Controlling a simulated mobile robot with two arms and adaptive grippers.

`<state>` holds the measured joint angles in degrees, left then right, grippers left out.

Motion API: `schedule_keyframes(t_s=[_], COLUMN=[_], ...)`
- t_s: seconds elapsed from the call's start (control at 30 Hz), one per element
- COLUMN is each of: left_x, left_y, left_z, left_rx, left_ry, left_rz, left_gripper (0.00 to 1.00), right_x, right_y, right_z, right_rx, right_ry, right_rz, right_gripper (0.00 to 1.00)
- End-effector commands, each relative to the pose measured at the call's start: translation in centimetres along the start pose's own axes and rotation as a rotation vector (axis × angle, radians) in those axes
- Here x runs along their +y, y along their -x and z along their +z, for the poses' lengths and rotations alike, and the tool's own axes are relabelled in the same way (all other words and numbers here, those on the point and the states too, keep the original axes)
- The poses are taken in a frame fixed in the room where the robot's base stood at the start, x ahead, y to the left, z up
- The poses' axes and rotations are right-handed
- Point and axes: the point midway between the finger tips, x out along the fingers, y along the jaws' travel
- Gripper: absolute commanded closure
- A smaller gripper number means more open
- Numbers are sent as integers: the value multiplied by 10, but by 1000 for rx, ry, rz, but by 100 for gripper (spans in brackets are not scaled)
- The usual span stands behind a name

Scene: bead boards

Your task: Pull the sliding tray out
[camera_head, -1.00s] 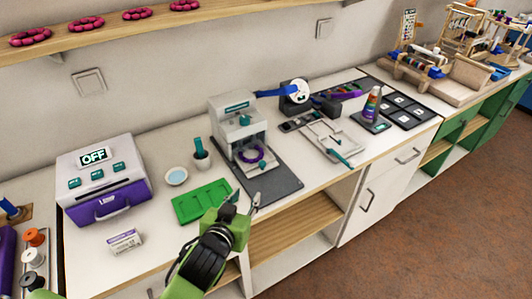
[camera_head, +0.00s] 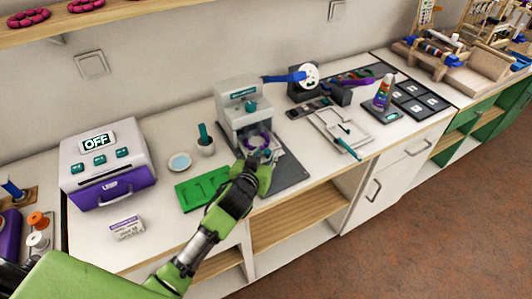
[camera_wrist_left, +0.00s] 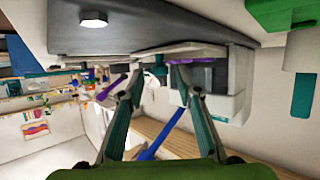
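The grey press-like machine (camera_head: 240,112) stands on a dark mat (camera_head: 290,172) on the counter. Its low sliding tray (camera_head: 274,151) bears a purple ring (camera_head: 258,141) and is partly hidden by my left gripper. My left gripper (camera_head: 255,162) is at the front of the machine, over the mat. In the left wrist view the two fingers of my left gripper (camera_wrist_left: 158,75) are apart, with a small dark knob (camera_wrist_left: 160,71) showing between the tips. I cannot tell whether they touch it. The machine (camera_wrist_left: 228,85) is at the right there. My right gripper is not in view.
A purple-fronted box marked OFF (camera_head: 108,165) stands at left. A white frame (camera_head: 335,132) and a bottle (camera_head: 383,93) are at right.

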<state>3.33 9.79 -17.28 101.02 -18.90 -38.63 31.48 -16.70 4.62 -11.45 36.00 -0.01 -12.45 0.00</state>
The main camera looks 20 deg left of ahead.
Motion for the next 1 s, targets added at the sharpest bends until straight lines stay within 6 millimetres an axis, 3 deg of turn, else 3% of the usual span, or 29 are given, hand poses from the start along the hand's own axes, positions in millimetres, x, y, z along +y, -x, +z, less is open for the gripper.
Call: schedule_keyframes(t_s=[0.13, 0.47, 0.6, 0.83, 1.0], left_x=[0, 0, 0, 6, 36], left_y=[-10, -13, -12, -8, 19], left_z=[0, 0, 0, 2, 13], left_rx=[-1, 0, -1, -1, -5], left_ry=[-1, 0, 0, 1, 9], left_rz=[-1, 0, 0, 2, 6], left_gripper=[68, 68, 100, 100, 100], right_x=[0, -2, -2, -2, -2], right_y=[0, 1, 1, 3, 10], right_z=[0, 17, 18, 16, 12], right_rx=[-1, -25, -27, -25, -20], right_ry=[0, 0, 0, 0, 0], right_rz=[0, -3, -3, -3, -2], right_gripper=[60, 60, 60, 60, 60])
